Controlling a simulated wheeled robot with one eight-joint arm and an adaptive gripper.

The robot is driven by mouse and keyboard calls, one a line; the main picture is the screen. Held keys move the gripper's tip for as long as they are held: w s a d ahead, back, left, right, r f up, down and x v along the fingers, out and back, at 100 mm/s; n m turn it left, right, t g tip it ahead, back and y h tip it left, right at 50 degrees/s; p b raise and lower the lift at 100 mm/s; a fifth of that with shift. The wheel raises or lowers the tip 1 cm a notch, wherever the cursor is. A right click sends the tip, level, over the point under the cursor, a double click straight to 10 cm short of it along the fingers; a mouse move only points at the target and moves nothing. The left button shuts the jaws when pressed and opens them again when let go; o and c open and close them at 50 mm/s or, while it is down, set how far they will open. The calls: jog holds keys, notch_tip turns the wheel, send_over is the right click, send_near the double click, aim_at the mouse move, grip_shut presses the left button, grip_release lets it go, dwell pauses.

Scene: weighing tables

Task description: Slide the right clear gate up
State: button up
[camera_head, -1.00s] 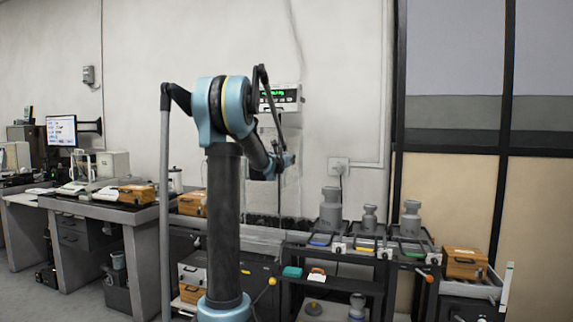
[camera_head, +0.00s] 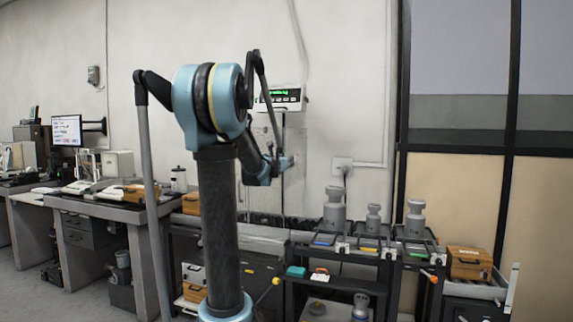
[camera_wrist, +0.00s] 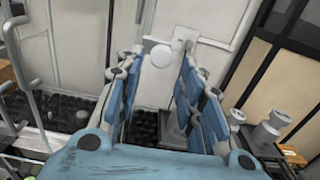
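The clear gate (camera_head: 297,150) shows as a faint, see-through upright panel on the wall behind my arm, below the display unit. Its edges are hard to make out, and my arm hides part of it.
A wall display unit (camera_head: 285,100) with green digits hangs above. Several grey weights, one of them large (camera_head: 334,212), stand on racks at the right. A wooden box (camera_head: 469,263) sits farther right. A white socket plate (camera_head: 342,163) is on the wall.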

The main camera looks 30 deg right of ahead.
jog(key=shift+v, duration=1.4)
jog(key=s+a+f+m+g+y, duration=0.3)
jog(key=s+a+f+m, duration=0.5)
jog(key=s+a+f, duration=0.3)
jog(key=s+a+f+m+g+y, duration=0.3)
jog(key=s+a+f+m+y, duration=0.3)
jog(key=a, duration=1.2)
jog(key=s+a+f+m+g+y, duration=0.3)
jog(key=s+a+f+m, duration=0.9)
jog(key=s+f, duration=0.6)
jog(key=a+f+y, duration=0.1)
jog(key=a, duration=0.1)
jog(key=shift+a+g+y, duration=0.3)
jog(key=shift+a, duration=0.05)
jog(key=shift+f, duration=0.15)
